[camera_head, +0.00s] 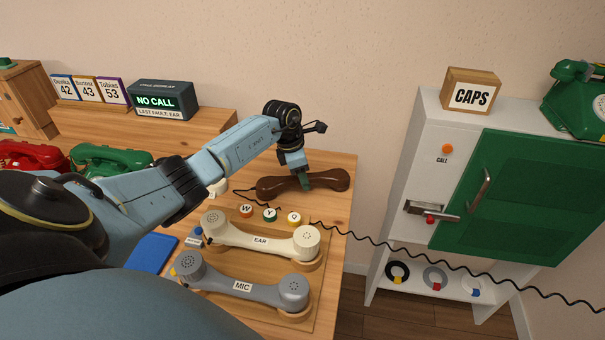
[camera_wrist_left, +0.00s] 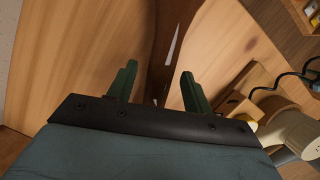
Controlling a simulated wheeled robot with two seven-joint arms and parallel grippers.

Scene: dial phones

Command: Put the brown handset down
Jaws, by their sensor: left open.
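The brown handset (camera_head: 331,180) lies lengthwise left to right near the back right part of the wooden table, behind the cream handset. It looks to be resting on the table. My left gripper (camera_head: 305,182) is right above its middle, pointing down. In the left wrist view the two green fingers (camera_wrist_left: 158,88) are apart, with the brown handset (camera_wrist_left: 172,30) running up between and beyond them. The gap between fingers and handset is hard to judge. My right gripper is not in view.
A cream EAR handset (camera_head: 260,240) and a grey MIC handset (camera_head: 243,286) lie on a wooden board in front. Caps marked W, Y and another (camera_head: 269,214) sit between. A black cord (camera_head: 400,252) runs right towards a white cabinet (camera_head: 405,150) with a green door.

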